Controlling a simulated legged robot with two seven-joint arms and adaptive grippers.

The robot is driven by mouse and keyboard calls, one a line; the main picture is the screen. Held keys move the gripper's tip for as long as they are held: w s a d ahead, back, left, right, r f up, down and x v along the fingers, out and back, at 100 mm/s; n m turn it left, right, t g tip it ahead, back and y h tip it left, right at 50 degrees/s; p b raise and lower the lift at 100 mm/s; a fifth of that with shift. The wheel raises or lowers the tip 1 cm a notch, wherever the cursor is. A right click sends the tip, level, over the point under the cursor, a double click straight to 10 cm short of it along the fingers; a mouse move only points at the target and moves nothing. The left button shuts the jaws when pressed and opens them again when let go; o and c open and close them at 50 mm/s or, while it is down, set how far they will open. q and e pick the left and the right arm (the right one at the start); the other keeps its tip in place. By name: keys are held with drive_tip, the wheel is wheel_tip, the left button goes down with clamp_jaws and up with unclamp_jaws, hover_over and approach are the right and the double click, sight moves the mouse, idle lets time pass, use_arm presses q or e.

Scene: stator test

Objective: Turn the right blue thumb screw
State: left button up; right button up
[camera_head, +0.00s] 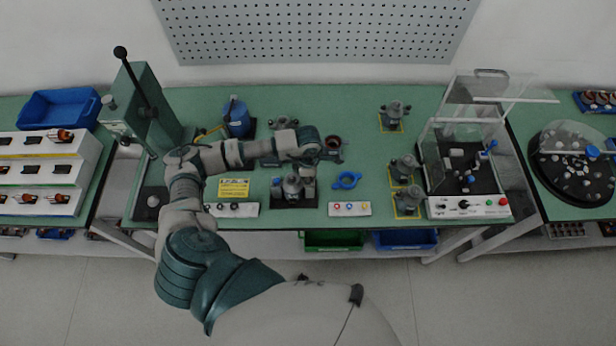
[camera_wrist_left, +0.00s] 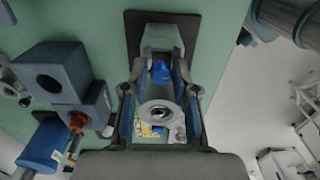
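My left gripper (camera_head: 306,160) is in the head view at the middle of the green table, mostly hidden under its own wrist. In the left wrist view the left gripper (camera_wrist_left: 160,78) has its fingers spread, with a gap between them. A blue thumb screw (camera_wrist_left: 161,71) shows in that gap, in front of a grey metal block; I cannot tell whether a finger touches it. In the head view a grey fixture with a metal part (camera_head: 293,188) stands just below the left wrist. My right gripper is not in view.
A blue canister (camera_head: 237,120) stands left of the gripper and also shows in the left wrist view (camera_wrist_left: 45,147). A green press (camera_head: 150,105) stands at left, a clear-covered tester (camera_head: 468,207) at right.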

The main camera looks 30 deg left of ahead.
use_arm(q)
clamp_jaws()
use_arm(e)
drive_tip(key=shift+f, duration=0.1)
use_arm(q)
drive_tip(key=shift+f+m+b, duration=0.15)
drive_tip(key=shift+m+b, duration=0.75)
drive_tip(key=shift+b, duration=0.25)
drive_tip(key=m+b, duration=0.3)
drive_tip(key=shift+b, duration=0.35)
drive_tip(key=shift+m+b, duration=0.7)
drive_tip(key=shift+m, duration=0.2)
drive_tip(key=shift+m+b, duration=0.3)
drive_tip(key=shift+b, duration=0.05)
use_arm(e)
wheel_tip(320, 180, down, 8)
use_arm(q)
drive_tip(key=shift+m+b, duration=0.65)
drive_tip(key=shift+m, duration=0.15)
drive_tip(key=shift+r+m, duration=0.2)
drive_tip(key=shift+m, duration=0.1)
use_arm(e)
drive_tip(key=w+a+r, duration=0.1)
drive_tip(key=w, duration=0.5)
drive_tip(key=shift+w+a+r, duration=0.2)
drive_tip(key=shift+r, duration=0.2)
